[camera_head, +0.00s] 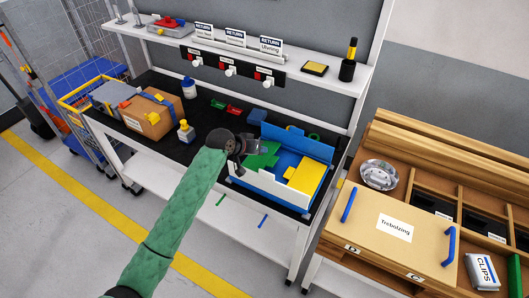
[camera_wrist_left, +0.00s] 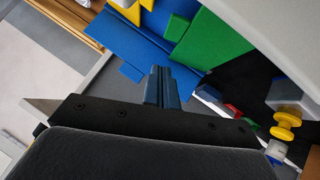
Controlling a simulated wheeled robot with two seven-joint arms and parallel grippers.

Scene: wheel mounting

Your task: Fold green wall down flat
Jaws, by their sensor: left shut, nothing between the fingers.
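In the left wrist view the green wall (camera_wrist_left: 212,40) is a broad green panel with a small raised green block, against blue surfaces. My left gripper (camera_head: 252,147) is at the box's left back, close to the green wall and partly covering it. Its shut, empty fingers show in the wrist view (camera_wrist_left: 160,85). My right gripper is not in view.
Left on the bench are a cardboard box (camera_head: 150,115), a white bottle with a blue cap (camera_head: 189,88) and a yellow-and-white bottle (camera_head: 186,131). Red and green clips (camera_head: 228,108) lie behind the gripper. A shelf (camera_head: 270,62) overhangs the back. A wooden organiser (camera_head: 415,215) stands right.

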